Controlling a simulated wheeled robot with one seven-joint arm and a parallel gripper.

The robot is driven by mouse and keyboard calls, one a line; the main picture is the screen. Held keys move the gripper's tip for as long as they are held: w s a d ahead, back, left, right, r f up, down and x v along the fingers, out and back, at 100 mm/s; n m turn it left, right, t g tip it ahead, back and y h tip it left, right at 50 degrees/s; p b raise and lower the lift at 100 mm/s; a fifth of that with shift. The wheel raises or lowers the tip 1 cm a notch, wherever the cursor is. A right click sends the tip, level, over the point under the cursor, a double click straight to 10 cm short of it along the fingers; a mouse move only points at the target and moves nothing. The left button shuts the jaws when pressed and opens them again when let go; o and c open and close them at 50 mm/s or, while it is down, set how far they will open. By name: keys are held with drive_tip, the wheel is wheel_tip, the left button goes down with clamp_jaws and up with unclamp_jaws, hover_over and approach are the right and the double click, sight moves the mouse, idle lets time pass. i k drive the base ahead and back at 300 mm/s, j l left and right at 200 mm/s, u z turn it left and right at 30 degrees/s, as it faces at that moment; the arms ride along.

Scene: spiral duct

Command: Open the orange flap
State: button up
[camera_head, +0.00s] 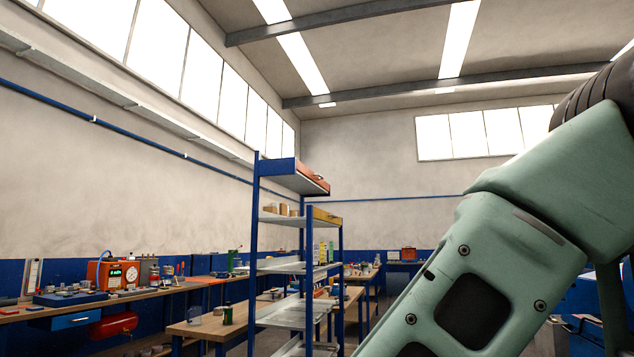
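No orange flap can be made out for certain in the head view. An orange-red panel or case edge (313,177) with a small dark part shows at the top of the blue shelf rack; I cannot tell whether it is a flap. My gripper is out of view. Only my green arm links fill the right foreground, and they hide what lies behind them.
The blue shelf rack (254,250) stands mid-view with metal trays and small boxes. A wooden workbench (180,295) along the left wall carries an orange device (111,275) and tools. A lower wooden table (208,328) stands by the rack.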

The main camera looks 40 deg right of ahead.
sight(318, 178)
drive_tip(key=i+l, duration=0.25)
drive_tip(key=l, duration=0.15)
drive_tip(key=i+l, duration=0.25)
drive_tip(key=l, duration=0.15)
drive_tip(key=i+l, duration=0.55)
drive_tip(key=l, duration=0.25)
drive_tip(key=i+l, duration=0.25)
drive_tip(key=l, duration=0.15)
drive_tip(key=i+l, duration=0.25)
drive_tip(key=l, duration=0.15)
drive_tip(key=i+l, duration=0.25)
drive_tip(key=l, duration=0.15)
drive_tip(key=u, duration=0.05)
